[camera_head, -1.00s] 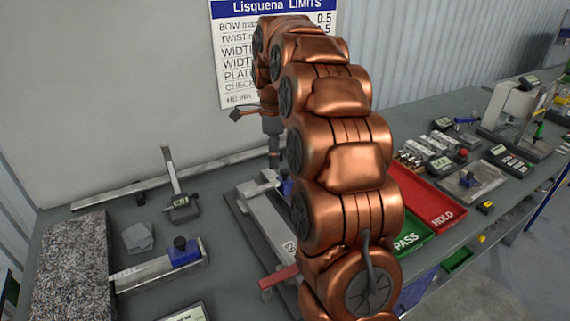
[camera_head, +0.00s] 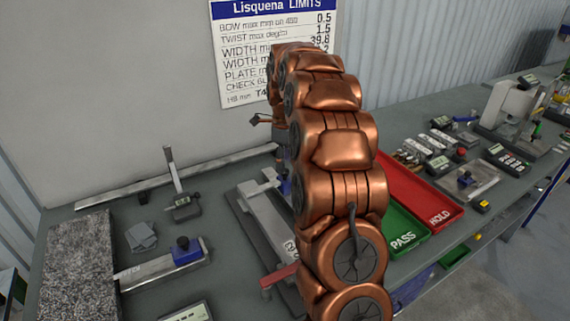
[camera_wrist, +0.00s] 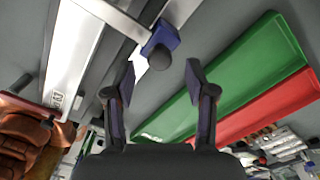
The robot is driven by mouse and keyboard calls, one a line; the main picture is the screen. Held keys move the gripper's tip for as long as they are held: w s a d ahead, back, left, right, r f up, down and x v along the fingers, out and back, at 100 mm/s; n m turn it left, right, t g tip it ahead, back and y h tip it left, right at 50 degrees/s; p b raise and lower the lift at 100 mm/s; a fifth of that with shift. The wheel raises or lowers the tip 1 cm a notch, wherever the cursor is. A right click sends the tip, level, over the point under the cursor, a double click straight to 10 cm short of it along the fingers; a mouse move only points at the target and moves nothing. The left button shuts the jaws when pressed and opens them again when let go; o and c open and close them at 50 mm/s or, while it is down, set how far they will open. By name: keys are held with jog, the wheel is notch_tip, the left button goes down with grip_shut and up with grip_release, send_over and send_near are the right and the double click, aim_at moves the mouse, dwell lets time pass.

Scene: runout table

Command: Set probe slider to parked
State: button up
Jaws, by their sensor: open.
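A blue slider block with a black knob (camera_wrist: 160,48) sits on a metal rail in the wrist view. In the head view this blue block (camera_head: 285,187) is partly hidden behind my arm, beside a pale long fixture (camera_head: 268,215). A second blue block with a black knob (camera_head: 185,250) sits on a metal bar at the left, near a granite slab. I cannot tell from labels which one is the probe slider. My gripper (camera_wrist: 160,78) is open and empty, its fingertips spread either side of the knob in the picture; contact is not visible. In the head view my arm mostly hides it.
A green PASS tray (camera_head: 405,236) and a red HOLD tray (camera_head: 425,195) lie right of the fixture. A granite slab (camera_head: 75,265), a grey upright gauge (camera_head: 180,195) and a red-handled clamp (camera_head: 280,275) stand on the bench. Instruments crowd the far right.

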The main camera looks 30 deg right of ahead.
jog(key=shift+f, duration=1.2)
grip_shut()
